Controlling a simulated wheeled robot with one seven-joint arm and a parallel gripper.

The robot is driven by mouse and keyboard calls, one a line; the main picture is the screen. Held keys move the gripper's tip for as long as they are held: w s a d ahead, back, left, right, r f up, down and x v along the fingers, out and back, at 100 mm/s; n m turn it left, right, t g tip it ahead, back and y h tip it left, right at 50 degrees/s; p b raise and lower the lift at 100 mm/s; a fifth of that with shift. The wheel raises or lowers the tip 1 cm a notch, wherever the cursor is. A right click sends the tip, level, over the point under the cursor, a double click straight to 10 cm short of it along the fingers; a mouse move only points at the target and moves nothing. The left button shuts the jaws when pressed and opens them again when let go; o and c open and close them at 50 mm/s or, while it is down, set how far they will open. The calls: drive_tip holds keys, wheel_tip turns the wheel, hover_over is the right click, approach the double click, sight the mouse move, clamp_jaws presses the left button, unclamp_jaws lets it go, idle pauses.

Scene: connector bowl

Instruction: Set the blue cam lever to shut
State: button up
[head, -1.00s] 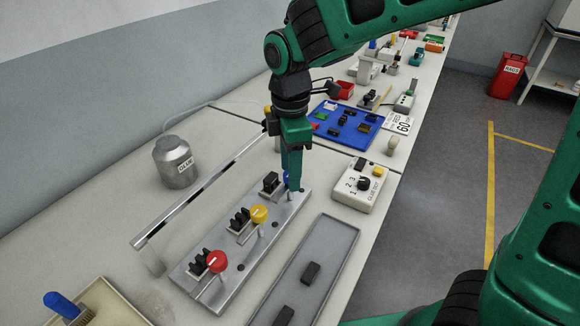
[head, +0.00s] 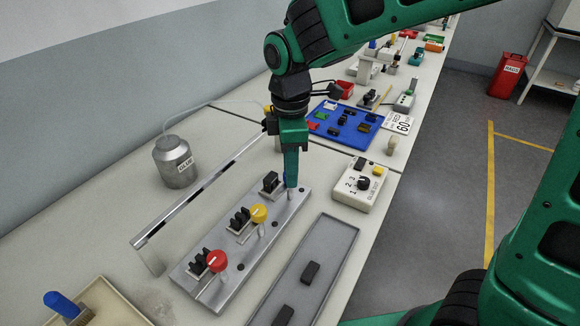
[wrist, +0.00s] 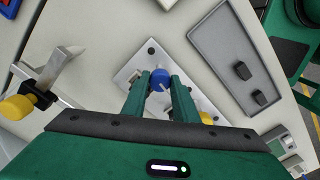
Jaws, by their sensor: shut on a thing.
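The blue cam lever (wrist: 160,79) has a round blue knob at the end of the metal plate (head: 212,291). In the head view only a sliver of blue (head: 285,179) shows beside the fingers. My gripper (head: 291,183) points straight down over it. In the wrist view my gripper (wrist: 161,78) has its two green fingertips on either side of the blue knob, shut on it. A pale bar shows at the knob. The lever's exact angle is hard to tell behind the fingers.
A yellow knob (head: 259,213) and a red knob (head: 217,260) stand on the same plate, each beside black connectors. A grey tray (head: 340,255) lies to the right, a dial box (head: 359,188) behind it. A long rail (head: 197,190) runs along the left.

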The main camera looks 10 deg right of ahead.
drive_tip(key=m, duration=0.4)
drive_tip(key=shift+w+r, duration=0.1)
drive_tip(key=shift+w, duration=0.05)
drive_tip(key=m, duration=0.8)
drive_tip(key=shift+m, duration=2.2)
drive_tip(key=o, duration=1)
drive_tip(key=shift+o, duration=0.3)
